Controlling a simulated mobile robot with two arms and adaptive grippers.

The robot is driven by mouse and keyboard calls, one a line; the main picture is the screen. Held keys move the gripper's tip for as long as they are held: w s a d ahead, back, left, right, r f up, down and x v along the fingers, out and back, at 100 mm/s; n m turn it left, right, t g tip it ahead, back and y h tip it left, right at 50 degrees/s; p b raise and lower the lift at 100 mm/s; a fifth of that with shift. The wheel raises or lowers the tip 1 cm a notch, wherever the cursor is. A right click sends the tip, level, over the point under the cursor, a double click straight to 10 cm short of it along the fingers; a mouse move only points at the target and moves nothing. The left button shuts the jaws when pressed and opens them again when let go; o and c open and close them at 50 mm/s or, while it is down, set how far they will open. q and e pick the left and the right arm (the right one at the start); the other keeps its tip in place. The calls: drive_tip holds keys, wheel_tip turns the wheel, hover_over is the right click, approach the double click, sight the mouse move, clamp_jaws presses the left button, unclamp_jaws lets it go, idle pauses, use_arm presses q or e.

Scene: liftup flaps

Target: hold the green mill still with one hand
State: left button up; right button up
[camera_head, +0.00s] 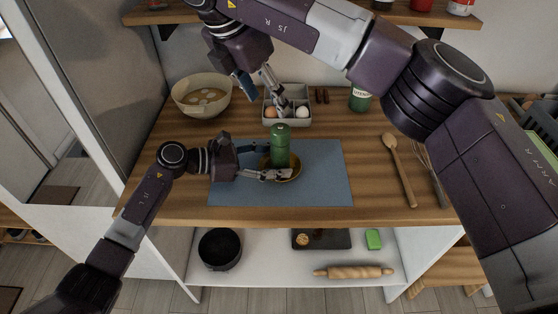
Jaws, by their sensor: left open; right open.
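The green mill (280,148) stands upright on a round brown-gold base (292,175) on the blue mat. My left gripper (274,162) is open, coming in from the left at the mill's lower part. One finger reaches behind the mill's left side and the other passes in front of its foot. I cannot tell whether either finger touches it. My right gripper (267,100) is open and hangs at the back, by the grey egg tray, with nothing seen between its fingers.
The blue mat (325,185) lies mid-counter. The grey tray (290,122) holds a brown egg and a white egg. A bowl (179,97) is back left, a green bottle (360,98) back right. A wooden spoon (399,168) and whisk (431,170) lie to the right.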

use_arm(q)
drive_tip(key=v, duration=1.2)
drive_tip(key=shift+s, duration=0.1)
